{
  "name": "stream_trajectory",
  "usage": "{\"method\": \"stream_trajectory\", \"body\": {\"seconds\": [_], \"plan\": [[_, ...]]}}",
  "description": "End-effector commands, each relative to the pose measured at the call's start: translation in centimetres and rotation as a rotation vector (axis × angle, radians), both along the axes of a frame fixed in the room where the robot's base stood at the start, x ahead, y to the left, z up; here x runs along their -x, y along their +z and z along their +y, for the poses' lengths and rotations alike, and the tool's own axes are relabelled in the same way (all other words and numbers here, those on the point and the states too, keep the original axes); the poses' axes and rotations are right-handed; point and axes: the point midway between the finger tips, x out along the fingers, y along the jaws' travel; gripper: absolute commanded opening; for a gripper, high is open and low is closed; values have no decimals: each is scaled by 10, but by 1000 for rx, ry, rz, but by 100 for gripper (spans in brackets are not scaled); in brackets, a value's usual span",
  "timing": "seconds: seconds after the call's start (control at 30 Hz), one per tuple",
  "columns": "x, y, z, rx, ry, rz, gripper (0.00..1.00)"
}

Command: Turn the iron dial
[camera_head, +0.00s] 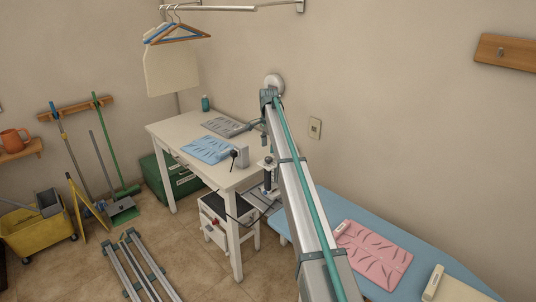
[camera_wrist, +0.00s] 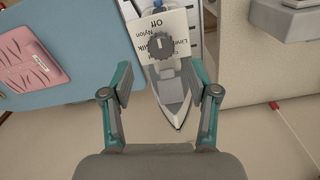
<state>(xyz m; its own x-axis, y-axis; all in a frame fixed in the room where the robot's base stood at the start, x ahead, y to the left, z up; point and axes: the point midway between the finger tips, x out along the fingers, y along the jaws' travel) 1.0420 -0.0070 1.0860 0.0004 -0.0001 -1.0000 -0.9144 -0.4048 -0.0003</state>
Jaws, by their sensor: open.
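The iron dial (camera_wrist: 159,45) is a dark round knob on a white plate marked with words such as "Off" and "Nylon", in the upper middle of the wrist view. The grey and white iron (camera_wrist: 175,95) shows just below the plate, its pointed tip toward the bottom of the picture. My gripper (camera_wrist: 163,84) is open and empty. Its two fingers, with teal links, stand left and right of the iron in the picture, with the dial beyond the fingertips. I cannot tell their height above it. In the head view, my arm hides part of this area.
A blue ironing board (camera_head: 330,222) carries a folded pink cloth (camera_head: 374,257). The white table (camera_head: 205,130) holds a folded blue cloth (camera_head: 207,149) and a grey one (camera_head: 226,127). A stool (camera_head: 213,213) stands beneath.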

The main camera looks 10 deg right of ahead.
Motion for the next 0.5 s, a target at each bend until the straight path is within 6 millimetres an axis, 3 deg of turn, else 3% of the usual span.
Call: {"method": "stream_trajectory", "body": {"seconds": [0.3,0.5], "plan": [[0,-45,0,-1,1,1,60],[0,-55,0,0,1,0,60]]}}
